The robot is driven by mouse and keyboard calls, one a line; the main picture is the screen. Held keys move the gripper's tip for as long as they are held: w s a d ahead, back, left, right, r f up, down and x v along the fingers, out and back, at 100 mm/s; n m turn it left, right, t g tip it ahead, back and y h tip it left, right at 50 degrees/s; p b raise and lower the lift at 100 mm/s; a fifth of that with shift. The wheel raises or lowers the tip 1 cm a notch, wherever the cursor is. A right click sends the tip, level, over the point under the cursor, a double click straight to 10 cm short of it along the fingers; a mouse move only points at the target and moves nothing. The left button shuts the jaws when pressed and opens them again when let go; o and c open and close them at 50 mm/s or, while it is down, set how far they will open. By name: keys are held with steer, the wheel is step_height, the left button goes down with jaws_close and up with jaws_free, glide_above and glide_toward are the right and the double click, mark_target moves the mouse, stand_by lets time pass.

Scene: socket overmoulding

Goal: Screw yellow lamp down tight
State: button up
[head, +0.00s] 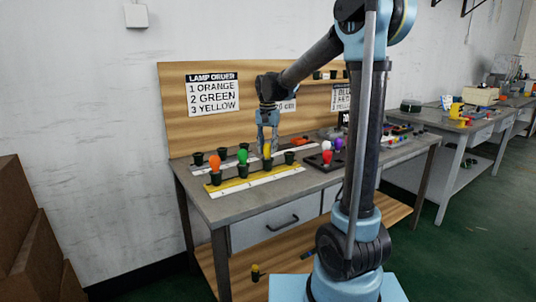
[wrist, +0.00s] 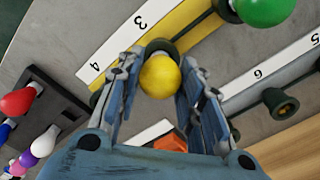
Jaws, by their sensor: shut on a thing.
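The yellow lamp (wrist: 160,77) is between the two fingers of my gripper (wrist: 159,68), which is shut on it. It sits at a dark socket (wrist: 158,47) by the number 3 on the yellow strip (wrist: 191,33). The lamp hides most of that socket, so I cannot tell how deep it is seated. In the head view, the yellow lamp (head: 267,150) shows below my gripper (head: 268,140). The green lamp (head: 242,156) and orange lamp (head: 214,162) stand upright in sockets to its left. The green lamp (wrist: 264,9) also shows in the wrist view.
A dark tray (head: 318,162) with a red lamp (head: 327,156) and other lamps lies to the right. The lamp order sign (head: 213,93) reads orange, green, yellow. The bench (head: 222,208) has bare room at its front left.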

steer(key=m, duration=0.3)
stand_by(0.4)
steer(key=m, duration=0.3)
steer(key=shift+f+m, duration=0.1)
steer(key=shift+m, duration=0.8)
steer(key=m, duration=0.4)
steer(key=shift+m, duration=0.3)
steer(key=o, duration=1)
